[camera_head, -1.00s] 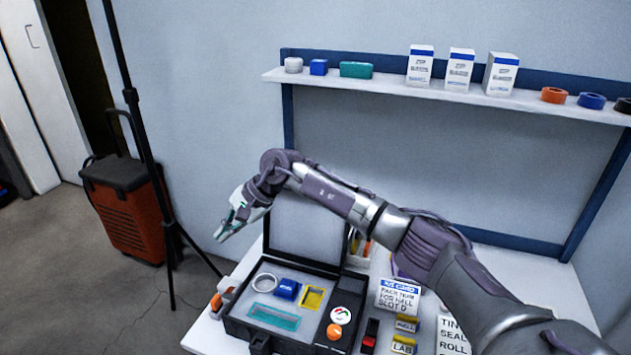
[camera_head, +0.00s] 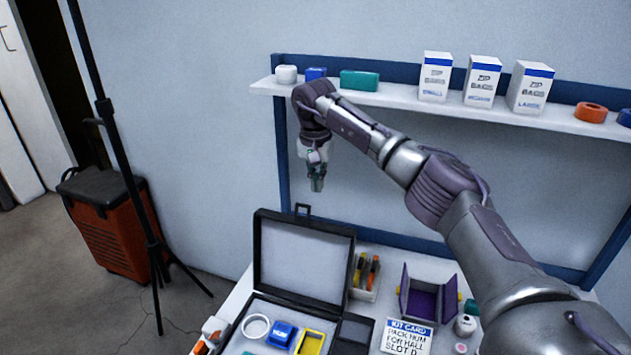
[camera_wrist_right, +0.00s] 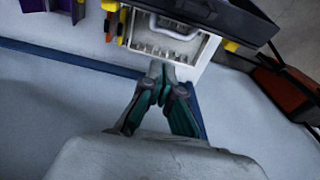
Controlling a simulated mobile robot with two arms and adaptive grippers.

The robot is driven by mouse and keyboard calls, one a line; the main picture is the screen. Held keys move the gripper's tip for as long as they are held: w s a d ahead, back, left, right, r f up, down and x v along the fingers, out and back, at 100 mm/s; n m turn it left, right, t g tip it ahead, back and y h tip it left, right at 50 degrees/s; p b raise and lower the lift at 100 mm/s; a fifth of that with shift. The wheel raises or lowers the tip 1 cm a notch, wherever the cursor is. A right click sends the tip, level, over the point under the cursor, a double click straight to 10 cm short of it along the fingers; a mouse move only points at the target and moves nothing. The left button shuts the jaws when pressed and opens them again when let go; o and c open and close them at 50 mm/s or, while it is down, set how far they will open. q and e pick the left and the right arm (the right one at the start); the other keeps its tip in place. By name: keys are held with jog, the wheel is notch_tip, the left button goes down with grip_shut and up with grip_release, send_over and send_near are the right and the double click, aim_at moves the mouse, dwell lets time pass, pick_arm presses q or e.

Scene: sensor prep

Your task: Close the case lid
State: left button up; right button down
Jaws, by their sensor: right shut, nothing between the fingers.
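The black case (camera_head: 232,345) stands on the table with its lid (camera_head: 303,262) raised upright at the back. Its grey inside faces me and a handle shows on the lid's top edge. In the case lie a white ring (camera_head: 256,326), a blue block (camera_head: 281,334) and a yellow frame (camera_head: 310,343). The case's front is cut off by the picture's bottom edge. My right gripper (camera_head: 317,187) is shut and empty, pointing down in the air above and behind the lid. In the right wrist view its fingertips (camera_wrist_right: 162,68) meet. My left gripper is not in view.
A tool holder (camera_head: 366,276), a purple open box (camera_head: 428,297) and a kit card (camera_head: 406,338) stand right of the case. A shelf (camera_head: 400,101) with boxes and rolls spans the wall. A black stand pole (camera_head: 125,170) and orange case (camera_head: 108,225) are left.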

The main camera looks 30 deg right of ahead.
jog(key=f, duration=0.2)
jog(key=a+f+p, duration=0.1)
jog(key=f, duration=0.1)
jog(key=s+f, duration=0.1)
jog(key=f, duration=0.1)
jog(key=shift+s+a+f, duration=0.1)
jog(key=shift+a+f, duration=0.15)
jog(key=shift+f, duration=0.15)
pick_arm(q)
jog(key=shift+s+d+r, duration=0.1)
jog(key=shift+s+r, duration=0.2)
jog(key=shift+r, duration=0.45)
pick_arm(e)
jog(key=shift+s+a+r, duration=0.1)
jog(key=shift+s+a, duration=0.2)
jog(key=shift+a, duration=0.05)
